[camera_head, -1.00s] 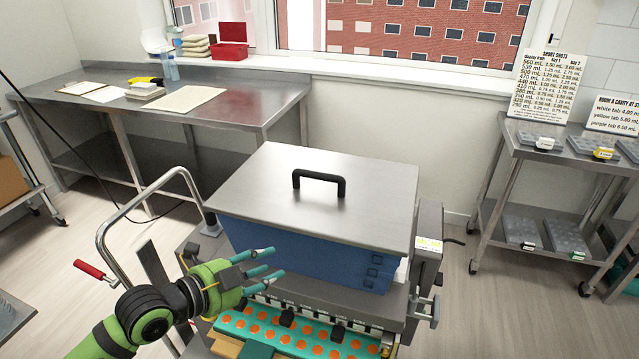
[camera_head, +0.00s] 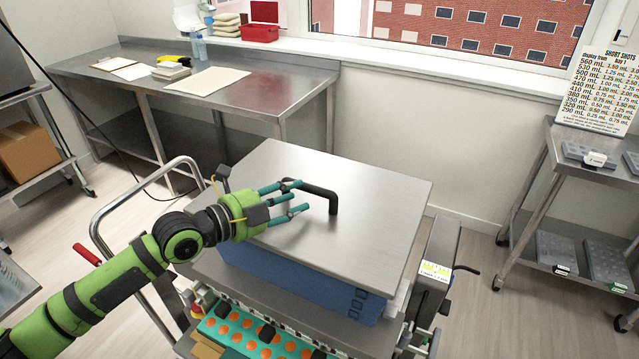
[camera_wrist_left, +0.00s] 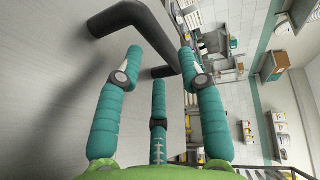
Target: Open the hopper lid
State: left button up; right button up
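The hopper lid (camera_head: 375,205) is a flat steel plate lying closed on the blue hopper (camera_head: 300,284). A black bar handle (camera_head: 326,191) stands on its top. My left gripper (camera_head: 300,195) is over the lid at the handle's left end, its teal fingers spread and pointing right. In the left wrist view the open fingers (camera_wrist_left: 160,60) have the handle (camera_wrist_left: 125,14) just past their tips, with nothing gripped. I cannot tell whether a finger touches the handle. My right gripper is not in view.
Below the hopper is a teal mold tray (camera_head: 214,326) with orange cavities. A bent metal rail (camera_head: 128,196) stands left, near my left arm. A steel table (camera_head: 255,100) is behind, and a shelf cart (camera_head: 547,175) stands right. Space above the lid is clear.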

aim_at(307, 189)
pick_arm(q)
jog(key=shift+w+d+r+p, duration=0.1)
jog(key=shift+w+d+p, duration=0.45)
jog(key=shift+w+d, duration=0.2)
jog(key=shift+p+x, duration=0.3)
jog(key=shift+x, duration=0.8)
jog(key=shift+w+d+f, duration=0.2)
jog(key=shift+d+f, duration=0.05)
jog(key=shift+d, duration=0.05)
jog(key=shift+w+d, duration=0.1)
grip_shut()
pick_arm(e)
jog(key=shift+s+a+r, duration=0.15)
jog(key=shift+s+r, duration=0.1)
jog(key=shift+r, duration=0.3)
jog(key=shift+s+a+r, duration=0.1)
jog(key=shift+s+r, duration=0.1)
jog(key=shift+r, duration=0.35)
